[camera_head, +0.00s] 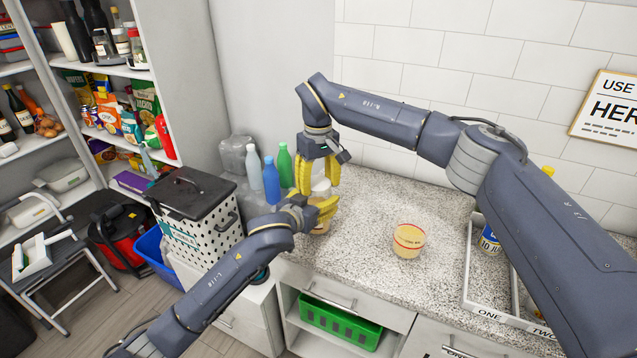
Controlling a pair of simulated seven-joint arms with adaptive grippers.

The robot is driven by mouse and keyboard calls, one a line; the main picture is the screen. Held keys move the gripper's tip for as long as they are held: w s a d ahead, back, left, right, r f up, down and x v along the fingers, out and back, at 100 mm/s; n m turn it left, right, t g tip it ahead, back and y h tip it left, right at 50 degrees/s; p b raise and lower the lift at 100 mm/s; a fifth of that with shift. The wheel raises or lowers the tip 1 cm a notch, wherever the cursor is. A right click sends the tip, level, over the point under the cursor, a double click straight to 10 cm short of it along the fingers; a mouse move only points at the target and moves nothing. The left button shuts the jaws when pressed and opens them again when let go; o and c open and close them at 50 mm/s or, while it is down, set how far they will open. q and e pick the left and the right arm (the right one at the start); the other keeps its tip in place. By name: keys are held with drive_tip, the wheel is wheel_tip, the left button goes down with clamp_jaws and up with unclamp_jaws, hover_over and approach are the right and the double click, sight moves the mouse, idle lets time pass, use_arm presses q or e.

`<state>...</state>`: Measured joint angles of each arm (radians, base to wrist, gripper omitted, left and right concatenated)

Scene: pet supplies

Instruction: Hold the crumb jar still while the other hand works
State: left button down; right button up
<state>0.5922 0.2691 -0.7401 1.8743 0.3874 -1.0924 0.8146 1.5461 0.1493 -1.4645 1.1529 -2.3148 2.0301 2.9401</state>
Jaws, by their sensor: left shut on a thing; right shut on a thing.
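My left gripper (326,208) reaches in from the lower left. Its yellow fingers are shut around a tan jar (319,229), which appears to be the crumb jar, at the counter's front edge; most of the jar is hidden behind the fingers. My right gripper (321,176) comes down from above, directly over the left one. Its yellow fingers are shut on a whitish thing (321,187) at the top of the jar. I cannot tell whether this is a lid or part of the jar. A second tan jar (408,241) with a red band stands apart on the counter.
Green (285,166), blue (271,180) and pale (254,168) bottles stand behind the grippers. A black-lidded white basket (205,240) is at left. A divided tray (487,312) with a can (490,238) sits at right. The speckled counter (365,275) is clear around the second jar.

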drive_tip(key=shift+m, duration=0.6)
drive_tip(key=o, duration=0.9)
drive_tip(key=shift+r, duration=0.1)
drive_tip(key=shift+r, duration=2.2)
